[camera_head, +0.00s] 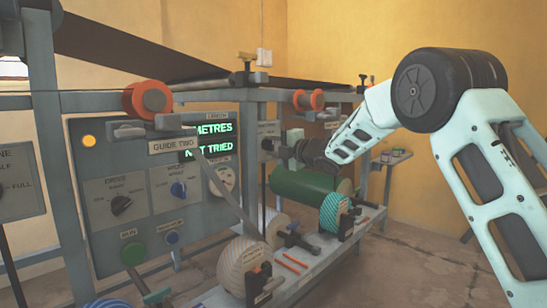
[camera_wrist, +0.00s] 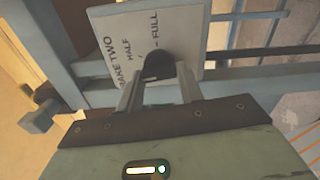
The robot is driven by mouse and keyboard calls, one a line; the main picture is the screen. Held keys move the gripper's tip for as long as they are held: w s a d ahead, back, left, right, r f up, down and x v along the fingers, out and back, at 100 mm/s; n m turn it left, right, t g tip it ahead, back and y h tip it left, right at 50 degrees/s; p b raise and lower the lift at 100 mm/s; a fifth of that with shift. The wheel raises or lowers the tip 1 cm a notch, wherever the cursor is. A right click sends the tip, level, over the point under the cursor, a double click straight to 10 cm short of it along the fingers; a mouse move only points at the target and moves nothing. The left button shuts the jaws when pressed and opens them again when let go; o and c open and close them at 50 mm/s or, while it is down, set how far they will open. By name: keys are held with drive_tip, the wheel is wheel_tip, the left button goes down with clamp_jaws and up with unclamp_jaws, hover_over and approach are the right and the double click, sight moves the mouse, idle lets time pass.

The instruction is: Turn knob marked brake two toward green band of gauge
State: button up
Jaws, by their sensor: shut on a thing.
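The brake two plate (camera_wrist: 120,38) is pale, with the words BRAKE TWO, HALF and FULL, and appears rotated in the wrist view. Its dark knob (camera_wrist: 158,62) sits at the plate's lower edge. My gripper (camera_wrist: 159,82) is shut on this knob, one finger on each side. The knob's pointer is hidden or too dark to read. In the head view my gripper (camera_head: 292,150) is at the machine's frame, and the knob cannot be made out there. A round white gauge (camera_head: 222,178) is on the grey panel; its green band is too small to make out.
The grey panel (camera_head: 100,225) carries other knobs, buttons and green lettering reading METRES and NOT TRIED. A green roller (camera_head: 300,190) lies below my gripper. Patterned rolls (camera_head: 243,265) stand on the lower shelf. Frame bars surround the plate. Open floor lies at the right.

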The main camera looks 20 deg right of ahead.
drive_tip(key=shift+f+n+b, duration=0.15)
drive_tip(key=shift+n+b, duration=0.85)
drive_tip(key=shift+n, duration=0.1)
drive_tip(key=shift+f+n+b, duration=0.1)
drive_tip(key=shift+n+b, duration=0.85)
drive_tip(key=shift+n, duration=0.15)
drive_tip(key=o, duration=1)
drive_tip(key=shift+r, duration=0.1)
drive_tip(key=p+v, duration=0.3)
drive_tip(key=v, duration=1.4)
drive_tip(key=shift+s+d+p, duration=0.15)
drive_tip(key=shift+s+p, duration=0.1)
drive_tip(key=shift+p, duration=0.1)
